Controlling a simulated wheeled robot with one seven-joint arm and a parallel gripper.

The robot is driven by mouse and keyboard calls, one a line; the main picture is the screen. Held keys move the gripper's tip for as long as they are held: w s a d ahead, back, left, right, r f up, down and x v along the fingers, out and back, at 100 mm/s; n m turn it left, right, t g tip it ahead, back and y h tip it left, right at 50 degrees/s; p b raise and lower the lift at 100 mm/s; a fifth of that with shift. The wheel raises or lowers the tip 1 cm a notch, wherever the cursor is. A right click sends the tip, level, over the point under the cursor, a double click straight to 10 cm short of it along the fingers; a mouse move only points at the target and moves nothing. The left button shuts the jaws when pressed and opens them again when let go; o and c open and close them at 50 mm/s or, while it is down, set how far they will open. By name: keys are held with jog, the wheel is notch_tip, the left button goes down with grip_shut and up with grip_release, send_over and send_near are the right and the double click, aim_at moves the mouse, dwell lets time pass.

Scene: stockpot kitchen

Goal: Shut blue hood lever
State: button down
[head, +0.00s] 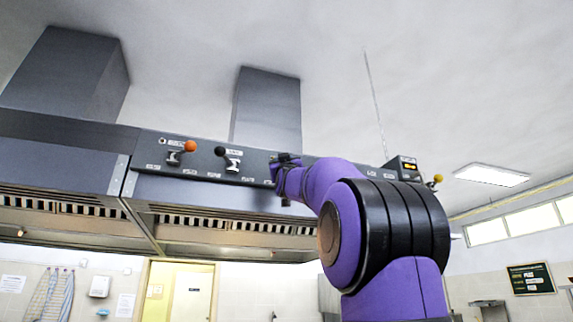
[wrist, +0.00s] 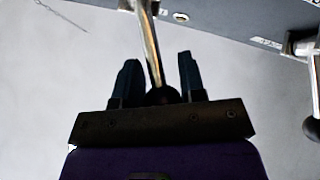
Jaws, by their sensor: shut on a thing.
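The hood's control panel (head: 250,165) runs along its front edge with several levers. My gripper (head: 285,158) is at the panel, right of the black-knobbed lever, and hides the lever there. In the wrist view my gripper (wrist: 158,78) has a finger on each side of a metal lever (wrist: 148,40). The lever's ball knob (wrist: 163,95) sits low between the fingers. It looks dark, and its blue colour is not clear. The gripper is shut on this lever, which slants slightly from the panel at the top of the view.
An orange-knobbed lever (head: 190,146) and a black-knobbed lever (head: 220,151) are left of my gripper. A dark-knobbed lever also stands at the right of the wrist view (wrist: 312,128). A yellow-knobbed lever (head: 438,179) and a small display box (head: 403,165) are at the right end.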

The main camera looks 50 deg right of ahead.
jog(key=shift+w+a, duration=0.2)
jog(key=shift+w, duration=0.15)
jog(key=c, duration=0.7)
grip_release()
jog(key=shift+s+f, duration=0.1)
jog(key=v, duration=1)
jog(key=shift+s+a+f, duration=0.15)
jog(key=shift+a+f, duration=0.05)
